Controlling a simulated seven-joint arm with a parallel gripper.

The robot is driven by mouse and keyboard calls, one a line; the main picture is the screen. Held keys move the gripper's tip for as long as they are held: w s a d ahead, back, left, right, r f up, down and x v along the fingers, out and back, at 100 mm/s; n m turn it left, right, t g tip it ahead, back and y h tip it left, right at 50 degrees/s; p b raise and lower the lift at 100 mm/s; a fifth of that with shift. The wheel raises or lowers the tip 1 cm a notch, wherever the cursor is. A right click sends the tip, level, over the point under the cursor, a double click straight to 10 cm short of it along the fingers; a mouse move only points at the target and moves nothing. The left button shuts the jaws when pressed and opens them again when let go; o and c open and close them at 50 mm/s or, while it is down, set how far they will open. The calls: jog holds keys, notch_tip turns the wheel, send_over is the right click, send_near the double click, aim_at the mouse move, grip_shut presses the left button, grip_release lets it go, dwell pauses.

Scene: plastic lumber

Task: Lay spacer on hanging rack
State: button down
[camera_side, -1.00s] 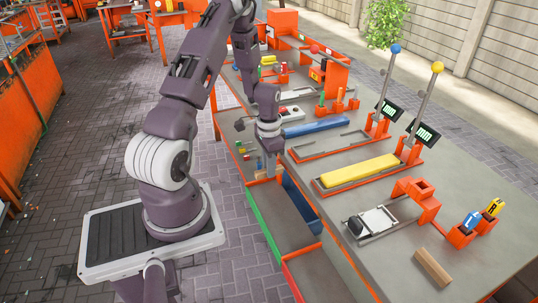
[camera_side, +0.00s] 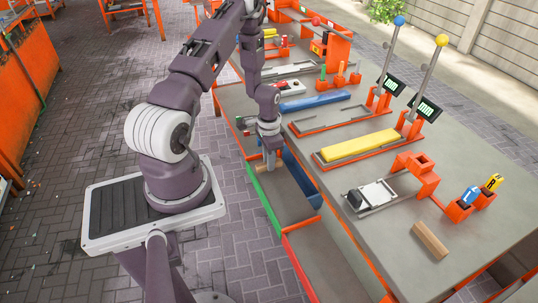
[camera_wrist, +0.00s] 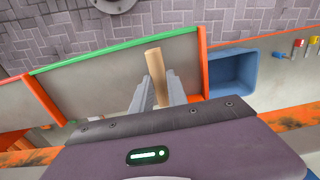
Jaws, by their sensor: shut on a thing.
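The spacer is most likely the tan wooden piece (camera_wrist: 155,68), which is between my fingers in the wrist view. My gripper (camera_wrist: 158,92) is shut on it, and its free end sticks out beyond the fingers. In the side view my gripper (camera_side: 270,160) is low at the table's near edge, over the hanging rack of grey trays. The rack has a green rim (camera_side: 265,210) and a red rim (camera_side: 299,270); the green rim also shows in the wrist view (camera_wrist: 100,57). I cannot tell whether the piece touches the tray.
A blue bin (camera_side: 302,181) is beside my gripper; it shows in the wrist view too (camera_wrist: 232,72). Another tan block (camera_side: 431,241) lies on the table. A yellow bar (camera_side: 360,148) and blue bar (camera_side: 314,101) lie behind.

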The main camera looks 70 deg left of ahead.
jog(key=shift+f, duration=0.75)
dwell(0.3)
jog(key=c, duration=1.2)
grip_release()
jog(key=shift+c, duration=0.2)
notch_tip(320, 180, up, 7)
jog(key=shift+r, duration=0.1)
